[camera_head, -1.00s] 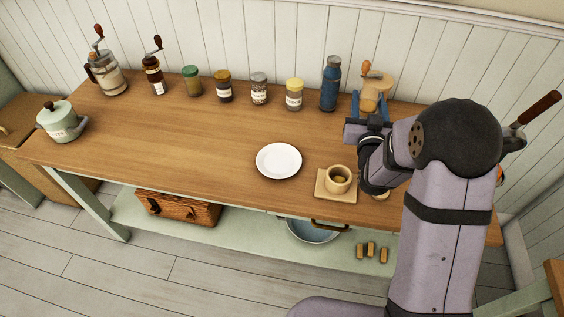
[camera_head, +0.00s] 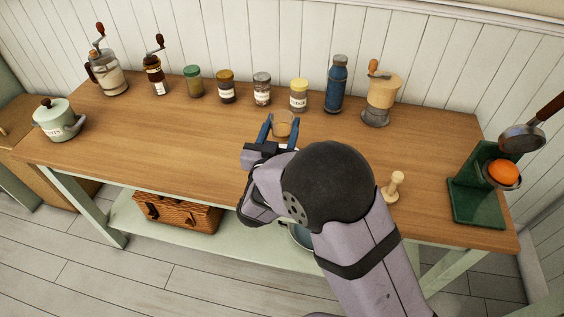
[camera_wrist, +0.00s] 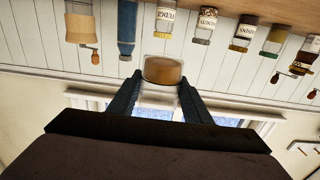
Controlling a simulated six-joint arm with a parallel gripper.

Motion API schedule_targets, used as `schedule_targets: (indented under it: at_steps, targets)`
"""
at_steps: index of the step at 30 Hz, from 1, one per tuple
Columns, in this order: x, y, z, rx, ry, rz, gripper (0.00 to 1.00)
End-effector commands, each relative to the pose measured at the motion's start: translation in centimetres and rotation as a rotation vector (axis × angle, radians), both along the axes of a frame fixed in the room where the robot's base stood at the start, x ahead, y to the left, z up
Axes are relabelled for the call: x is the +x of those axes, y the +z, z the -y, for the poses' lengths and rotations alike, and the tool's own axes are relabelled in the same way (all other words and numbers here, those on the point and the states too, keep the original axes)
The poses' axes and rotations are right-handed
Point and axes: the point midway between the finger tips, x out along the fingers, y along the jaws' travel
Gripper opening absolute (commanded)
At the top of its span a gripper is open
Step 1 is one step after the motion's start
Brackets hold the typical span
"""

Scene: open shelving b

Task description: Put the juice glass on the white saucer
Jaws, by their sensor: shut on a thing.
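The juice glass (camera_head: 282,124), a small clear tumbler with an amber-brown content, is between the blue fingers of my gripper (camera_head: 281,128). My gripper is shut on it. In the wrist view the glass (camera_wrist: 163,72) sits between the two dark fingertips (camera_wrist: 160,88). It appears upright and held above the table, at the middle. The white saucer is almost wholly hidden behind my gripper and wrist in the head view, and it is not in the wrist view. I cannot tell how the glass lines up with it.
Jars, including a yellow-lidded one (camera_head: 299,95), and a blue bottle (camera_head: 336,84) line the back beside a grinder (camera_head: 381,98). A wooden pestle-like piece (camera_head: 394,187) and a green stand (camera_head: 478,193) are at right. The left-middle tabletop (camera_head: 170,135) is clear.

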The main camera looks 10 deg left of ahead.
Motion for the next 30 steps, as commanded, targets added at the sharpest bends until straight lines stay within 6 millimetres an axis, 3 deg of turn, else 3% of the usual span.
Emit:
schedule_targets:
  at_steps: [5, 13, 23, 30]
  targets:
    - [0.0, -1.1, 0.0, -0.002, 0.0, -0.001, 0.18]
    - [0.0, -4.9, 0.0, -0.002, 0.0, -0.001, 0.18]
    - [0.0, -6.0, 0.0, 0.001, 0.001, 0.0, 0.18]
    - [0.0, -8.7, 0.0, -0.001, 0.001, -0.001, 0.18]
